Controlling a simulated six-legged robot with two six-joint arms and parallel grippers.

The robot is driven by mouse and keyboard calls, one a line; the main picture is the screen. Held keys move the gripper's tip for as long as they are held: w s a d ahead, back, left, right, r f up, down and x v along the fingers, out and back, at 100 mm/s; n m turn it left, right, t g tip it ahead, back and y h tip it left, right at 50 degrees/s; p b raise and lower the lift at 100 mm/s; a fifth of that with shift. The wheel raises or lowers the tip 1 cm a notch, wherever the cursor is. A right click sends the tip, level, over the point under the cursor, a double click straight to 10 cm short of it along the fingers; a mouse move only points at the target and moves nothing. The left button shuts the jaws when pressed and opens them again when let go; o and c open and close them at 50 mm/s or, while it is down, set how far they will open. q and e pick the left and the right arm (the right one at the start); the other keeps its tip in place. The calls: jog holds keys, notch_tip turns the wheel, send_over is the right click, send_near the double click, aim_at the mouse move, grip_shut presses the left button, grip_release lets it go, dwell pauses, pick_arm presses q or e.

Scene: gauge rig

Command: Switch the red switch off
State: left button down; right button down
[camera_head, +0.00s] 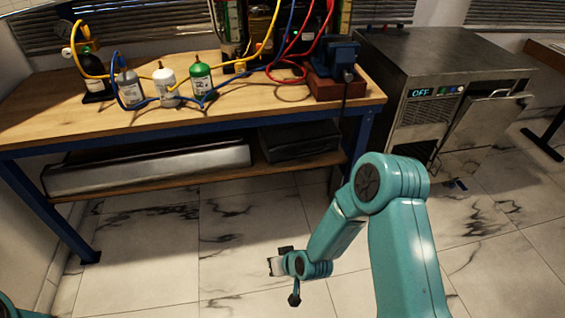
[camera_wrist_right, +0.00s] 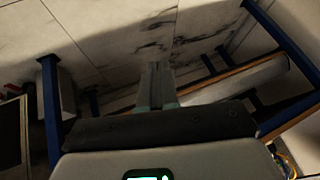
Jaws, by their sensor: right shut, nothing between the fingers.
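I cannot make out a red switch in either view. A grey metal machine (camera_head: 400,70) stands on the right of the head view. Its front has a lit display reading OFF (camera_head: 421,92) with small coloured buttons beside it. My right gripper (camera_head: 272,266) is low over the tiled floor, in front of the bench and well apart from the machine. In the right wrist view the right gripper (camera_wrist_right: 157,75) is shut and empty. My left gripper is out of view.
A wooden bench (camera_head: 130,112) with blue legs holds several bottles, coloured hoses, gauges and a blue device (camera_head: 341,56) on a red-brown block (camera_head: 328,88). A silver case (camera_head: 150,170) lies on its lower shelf. The floor in front is clear.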

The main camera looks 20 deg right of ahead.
jog(key=s+a+f+g, duration=0.1)
jog(key=s+a+g, duration=0.1)
jog(key=s, duration=0.7)
jog(key=s+a+f+g+y, duration=0.1)
jog(key=s+g, duration=0.3)
jog(key=s, duration=0.5)
jog(key=shift+s+a+f+m, duration=0.3)
jog(key=shift+a+f, duration=0.2)
jog(key=shift+a, duration=0.3)
jog(key=shift+w, duration=0.2)
